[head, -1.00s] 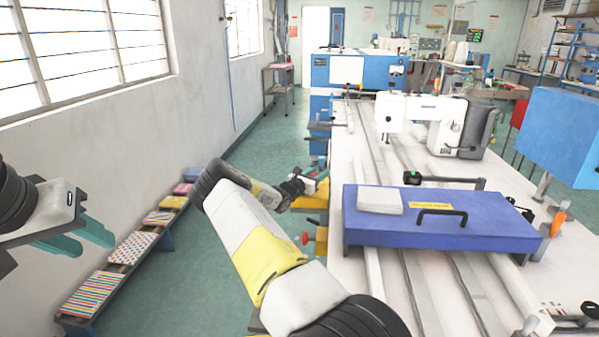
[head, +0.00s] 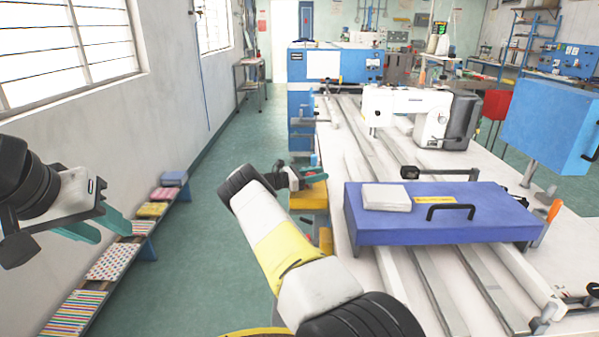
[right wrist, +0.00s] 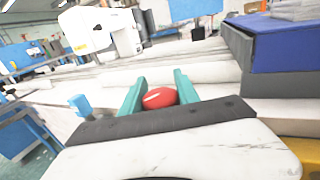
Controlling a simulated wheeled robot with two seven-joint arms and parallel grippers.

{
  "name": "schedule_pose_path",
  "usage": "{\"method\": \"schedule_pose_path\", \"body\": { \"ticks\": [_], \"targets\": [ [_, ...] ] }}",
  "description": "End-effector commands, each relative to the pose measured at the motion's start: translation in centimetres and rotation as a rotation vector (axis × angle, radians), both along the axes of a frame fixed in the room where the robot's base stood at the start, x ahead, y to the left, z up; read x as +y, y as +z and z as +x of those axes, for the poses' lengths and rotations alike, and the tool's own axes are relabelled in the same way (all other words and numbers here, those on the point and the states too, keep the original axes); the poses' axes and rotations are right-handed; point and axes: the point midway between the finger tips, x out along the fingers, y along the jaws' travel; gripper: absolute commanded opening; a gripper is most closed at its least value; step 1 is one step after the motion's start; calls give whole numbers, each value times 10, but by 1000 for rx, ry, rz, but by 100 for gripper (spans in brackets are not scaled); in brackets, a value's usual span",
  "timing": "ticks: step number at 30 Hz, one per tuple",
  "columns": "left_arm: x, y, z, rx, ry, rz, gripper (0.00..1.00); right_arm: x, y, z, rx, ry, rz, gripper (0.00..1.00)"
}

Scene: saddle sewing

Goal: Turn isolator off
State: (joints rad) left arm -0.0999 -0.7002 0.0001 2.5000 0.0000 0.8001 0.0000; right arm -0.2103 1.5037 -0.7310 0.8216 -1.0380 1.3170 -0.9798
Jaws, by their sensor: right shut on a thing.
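A round red knob (right wrist: 160,97) sits between the teal fingertips of my right gripper (right wrist: 158,92), which is shut on it, in the right wrist view. In the head view my right gripper (head: 305,172) is at the left edge of the sewing table, by a yellow part (head: 307,196), and the knob is hidden there. My left gripper (head: 110,228) is at the left, open and empty, with its teal fingers apart. A dark device (head: 410,172) on a bar stands behind the blue cover, with no green light visible.
The blue cover (head: 480,228) with a black handle lies on the white table (head: 350,125). A white sewing machine (head: 392,102) stands behind it. A low bench with patterned cushions (head: 115,262) runs along the left wall. Green floor (head: 215,235) is clear between.

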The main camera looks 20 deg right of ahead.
Motion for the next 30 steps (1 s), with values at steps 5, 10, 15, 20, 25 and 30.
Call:
{"method": "schedule_pose_path", "body": {
  "ticks": [5,10,15,20,25,30],
  "targets": [
    [0,0,0,0,0,0,36,0,-1,-1,0,-37,0,0],
    [0,0,0,0,0,0,36,1,0,-1,0,-50,-1,0],
    [0,0,0,0,0,0,36,1,0,-2,1,-52,-2,0],
    [0,0,0,0,0,0,36,1,0,-2,1,-51,-2,0],
    [0,0,0,0,0,0,36,1,0,-1,0,-51,-2,60],
    [0,0,0,0,0,0,36,0,0,-1,0,-51,-2,60]
  ]
}}
